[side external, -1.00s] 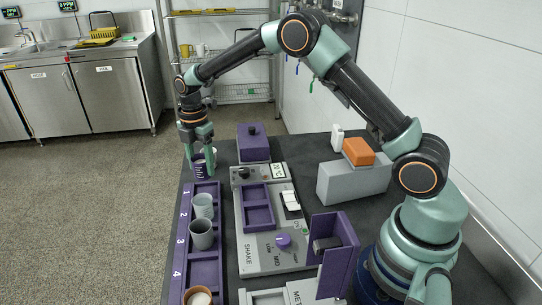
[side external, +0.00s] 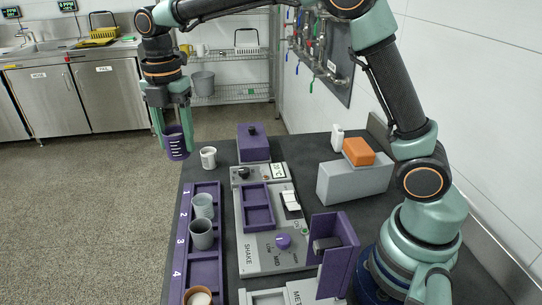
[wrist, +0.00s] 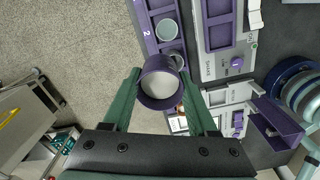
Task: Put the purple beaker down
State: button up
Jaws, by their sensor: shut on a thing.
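The purple beaker (side external: 176,147) with white markings hangs upright between the fingers of my gripper (side external: 175,152). My gripper is shut on it. It is held up in the air, left of the dark bench's far end in the side view. In the wrist view I look into the round mouth of the purple beaker (wrist: 158,87) between the green fingers. The purple numbered rack (side external: 208,272) lies along the bench's left edge. Its end slot by the number 1 shows empty.
A small white beaker (side external: 208,158) stands beyond the rack. The shaker panel (side external: 255,251) and a purple block (side external: 253,146) lie to the right.

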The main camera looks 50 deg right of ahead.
jog(key=s+a+n, duration=0.4)
jog(key=s+a, duration=0.4)
jog(key=s, duration=0.4)
jog(key=f, duration=2)
jog(key=shift+w+a+f, duration=0.1)
jog(key=shift+a+f, duration=0.1)
jog(key=shift+f, duration=0.1)
jog(key=shift+f, duration=0.15)
jog(key=o, duration=1.4)
